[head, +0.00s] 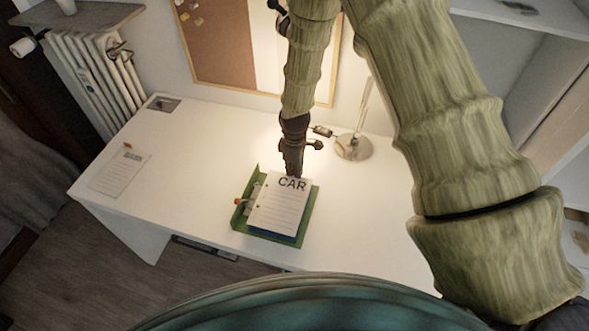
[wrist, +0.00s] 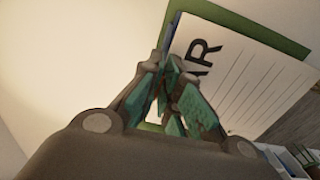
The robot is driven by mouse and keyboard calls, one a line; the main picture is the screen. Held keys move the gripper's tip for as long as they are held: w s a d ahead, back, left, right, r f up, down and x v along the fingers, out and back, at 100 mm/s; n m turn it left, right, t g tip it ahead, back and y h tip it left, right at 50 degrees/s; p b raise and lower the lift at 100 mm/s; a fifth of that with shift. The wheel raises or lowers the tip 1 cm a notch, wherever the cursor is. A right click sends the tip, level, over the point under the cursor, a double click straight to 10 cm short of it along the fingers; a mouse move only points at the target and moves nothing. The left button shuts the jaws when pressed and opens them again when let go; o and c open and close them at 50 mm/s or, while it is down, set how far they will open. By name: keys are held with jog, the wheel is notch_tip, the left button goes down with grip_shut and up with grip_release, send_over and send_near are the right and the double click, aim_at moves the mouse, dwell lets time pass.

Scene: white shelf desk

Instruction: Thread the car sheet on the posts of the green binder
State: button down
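The green binder (head: 311,207) lies open on the white desk, with a grey ring mechanism (head: 251,195) and an orange-red part along its left side. The white car sheet (head: 278,208), headed CAR, is over the binder, its holed left edge beside the mechanism. I cannot tell whether any post passes through a hole. My gripper (head: 292,174) is at the sheet's top edge near the heading. In the wrist view my gripper's fingertips (wrist: 172,72) close together on the edge of the car sheet (wrist: 245,85), with green binder (wrist: 235,20) behind.
Something blue (head: 287,238) shows under the sheet's lower edge. Another printed sheet (head: 119,173) lies at the desk's left end. A desk lamp (head: 354,147) stands right of my gripper, towards the wall. The desk (head: 185,185) between the other sheet and binder is clear.

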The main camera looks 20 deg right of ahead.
jog(key=shift+f+b, duration=0.55)
jog(key=shift+f, duration=0.65)
dwell(2.3)
jog(key=c, duration=1.6)
grip_release()
jog(key=shift+o, duration=0.2)
notch_tip(320, 180, up, 12)
